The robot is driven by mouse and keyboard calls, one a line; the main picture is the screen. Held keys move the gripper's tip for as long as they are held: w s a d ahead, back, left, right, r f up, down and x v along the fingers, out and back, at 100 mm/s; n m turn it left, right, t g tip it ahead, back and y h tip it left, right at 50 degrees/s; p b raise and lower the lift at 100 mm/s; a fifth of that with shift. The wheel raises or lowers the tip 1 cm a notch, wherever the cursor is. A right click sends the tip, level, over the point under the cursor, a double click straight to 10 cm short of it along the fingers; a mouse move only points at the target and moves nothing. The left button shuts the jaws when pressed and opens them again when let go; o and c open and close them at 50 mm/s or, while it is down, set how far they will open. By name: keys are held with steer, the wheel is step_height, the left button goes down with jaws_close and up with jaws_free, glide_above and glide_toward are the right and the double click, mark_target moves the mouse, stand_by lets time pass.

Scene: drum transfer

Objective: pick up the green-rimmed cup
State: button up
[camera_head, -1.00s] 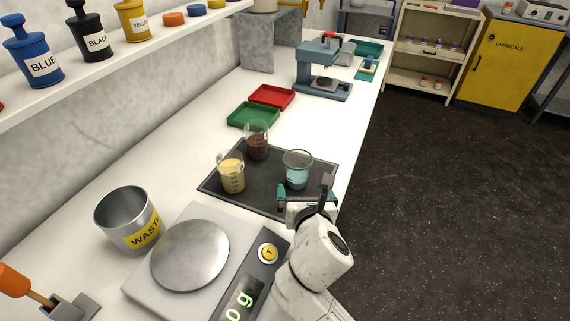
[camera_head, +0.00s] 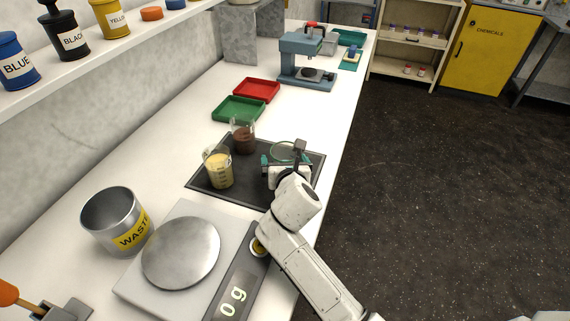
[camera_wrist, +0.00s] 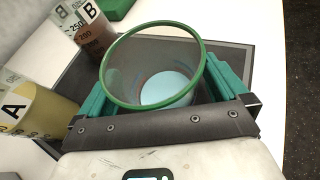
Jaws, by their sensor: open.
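The green-rimmed cup (camera_wrist: 152,66) is clear glass with pale blue contents, upright on the dark mat (camera_head: 226,190). In the head view only part of its green rim (camera_head: 291,144) shows; my gripper hides most of the rest. My gripper (camera_head: 287,163) is at the cup on its near side. In the wrist view, the two teal fingers of my gripper (camera_wrist: 155,88) are open, one on the left and one on the right of the cup. I cannot tell whether either finger touches the glass.
A beaker of yellow stuff marked A (camera_wrist: 30,108) and a beaker of brown stuff marked B (camera_wrist: 88,32) stand left of the cup. A scale (camera_head: 150,293) and a waste bin (camera_head: 112,222) are nearer. Green (camera_head: 239,109) and red trays (camera_head: 257,90) lie beyond.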

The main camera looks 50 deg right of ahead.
steer(key=shift+c, duration=0.5)
steer(key=c, duration=0.9)
steer(key=shift+r, duration=0.1)
